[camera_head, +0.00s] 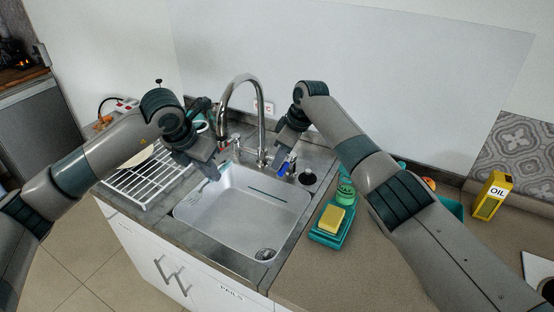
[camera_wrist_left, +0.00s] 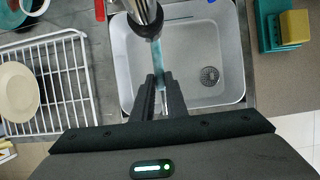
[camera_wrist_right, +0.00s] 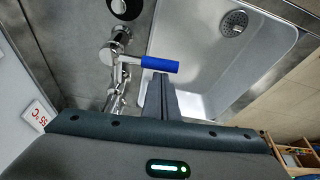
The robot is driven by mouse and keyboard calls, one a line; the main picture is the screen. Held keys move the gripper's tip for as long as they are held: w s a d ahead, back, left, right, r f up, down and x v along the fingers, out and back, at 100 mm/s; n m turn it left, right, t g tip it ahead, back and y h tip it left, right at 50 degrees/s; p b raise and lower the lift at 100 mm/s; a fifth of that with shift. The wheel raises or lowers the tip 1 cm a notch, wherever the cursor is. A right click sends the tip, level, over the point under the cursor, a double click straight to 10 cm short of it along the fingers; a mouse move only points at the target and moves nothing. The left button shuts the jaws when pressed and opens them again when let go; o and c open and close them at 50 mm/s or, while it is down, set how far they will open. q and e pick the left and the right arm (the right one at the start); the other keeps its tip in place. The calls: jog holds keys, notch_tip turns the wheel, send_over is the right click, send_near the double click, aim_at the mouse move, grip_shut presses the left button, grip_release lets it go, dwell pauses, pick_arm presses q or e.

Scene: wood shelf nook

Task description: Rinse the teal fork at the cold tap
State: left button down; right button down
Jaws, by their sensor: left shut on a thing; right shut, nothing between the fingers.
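The teal fork (camera_wrist_left: 157,55) is in my left gripper (camera_wrist_left: 161,80), which is shut on it. In the left wrist view it reaches from the fingertips to just below the tap spout (camera_wrist_left: 146,22), over the sink. In the head view my left gripper (camera_head: 212,172) is at the sink's left rear, and I cannot make out the fork there. The curved metal tap (camera_head: 258,110) stands behind the sink basin (camera_head: 240,215). My right gripper (camera_wrist_right: 161,80) is shut and empty, its tips at the blue cold lever (camera_wrist_right: 160,64). I cannot tell whether water runs.
A white dish rack (camera_head: 146,190) with a plate (camera_wrist_left: 18,92) stands left of the sink. A yellow sponge (camera_head: 332,218) sits on a teal tray (camera_head: 322,240) to the right. An oil container (camera_head: 490,197) stands farther right.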

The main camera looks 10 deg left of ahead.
jog(key=shift+s+d+f, duration=0.1)
jog(key=shift+s+d, duration=0.1)
jog(key=shift+d, duration=0.7)
jog(key=shift+a, duration=0.15)
jog(key=shift+a, duration=1.75)
notch_tip(320, 180, up, 10)
send_over(283, 167)
